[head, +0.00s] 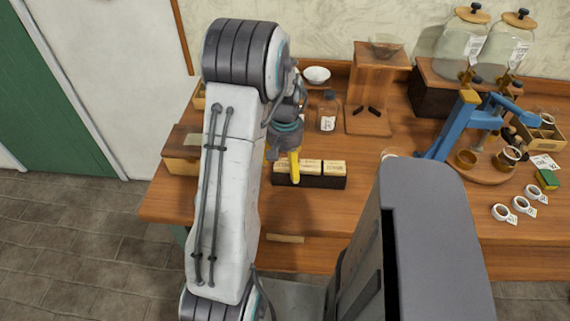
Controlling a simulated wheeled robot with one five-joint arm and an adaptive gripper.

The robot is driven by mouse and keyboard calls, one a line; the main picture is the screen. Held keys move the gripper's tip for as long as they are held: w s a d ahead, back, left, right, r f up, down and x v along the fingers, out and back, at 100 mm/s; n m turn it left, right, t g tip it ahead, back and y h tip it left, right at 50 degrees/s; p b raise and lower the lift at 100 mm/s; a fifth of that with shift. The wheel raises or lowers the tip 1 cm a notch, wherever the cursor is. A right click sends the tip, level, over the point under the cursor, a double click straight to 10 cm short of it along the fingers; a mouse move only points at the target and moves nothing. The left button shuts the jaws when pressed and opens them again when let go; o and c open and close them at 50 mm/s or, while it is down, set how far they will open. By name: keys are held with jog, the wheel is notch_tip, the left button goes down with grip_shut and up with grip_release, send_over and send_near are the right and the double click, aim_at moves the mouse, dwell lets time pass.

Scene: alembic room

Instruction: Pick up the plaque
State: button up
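A dark rack (325,183) sits near the front edge of the wooden workbench. It holds a row of cream blocks with dark lettering, one of them at the right end (334,168); these look like plaques, but I cannot read them. My gripper (284,168) points down at the left part of the rack, in front of some blocks.
A wooden box (181,158) lies left of my arm. A brown bottle (328,112), a white bowl (316,75) and a wooden stand (374,90) stand behind the rack. A blue press (446,130), glass jars (460,42) and white rings (503,212) are at right.

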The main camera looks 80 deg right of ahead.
jog(key=c, duration=1)
